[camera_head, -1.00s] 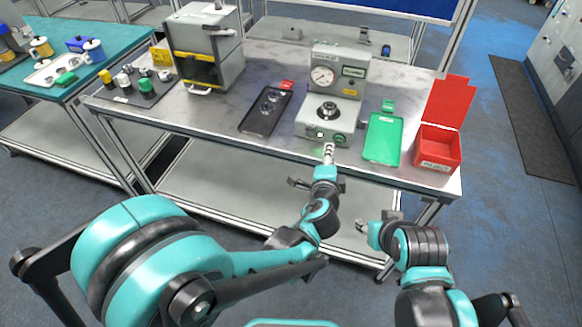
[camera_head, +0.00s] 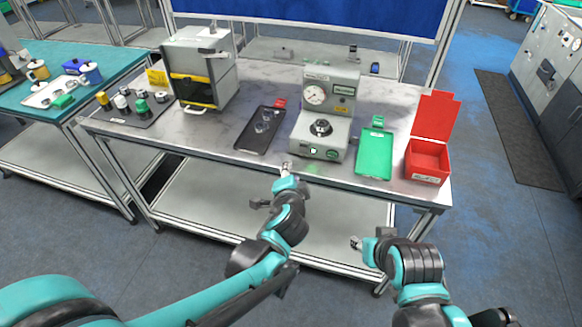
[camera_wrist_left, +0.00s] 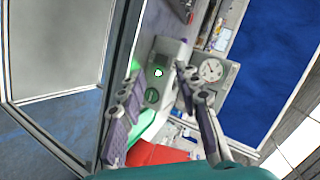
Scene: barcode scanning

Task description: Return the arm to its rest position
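My left arm comes in from the left in the head view. Its gripper (camera_head: 286,168) hangs in front of the table's near edge, left of the grey gauge machine (camera_head: 322,143) and apart from it. In the left wrist view the left gripper's two fingers (camera_wrist_left: 159,70) stand apart, with nothing held between them. The machine, with its dial and a lit button, shows beyond them. My right gripper (camera_head: 357,243) is low in front of the table at the right. It is too small to tell whether it is open.
On the metal table (camera_head: 215,127) are a black tray (camera_head: 252,139), a green tray (camera_head: 374,158), an open red bin (camera_head: 426,170) and a grey box-shaped machine (camera_head: 212,60). A teal table (camera_head: 25,97) stands at the left. The floor in front is clear.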

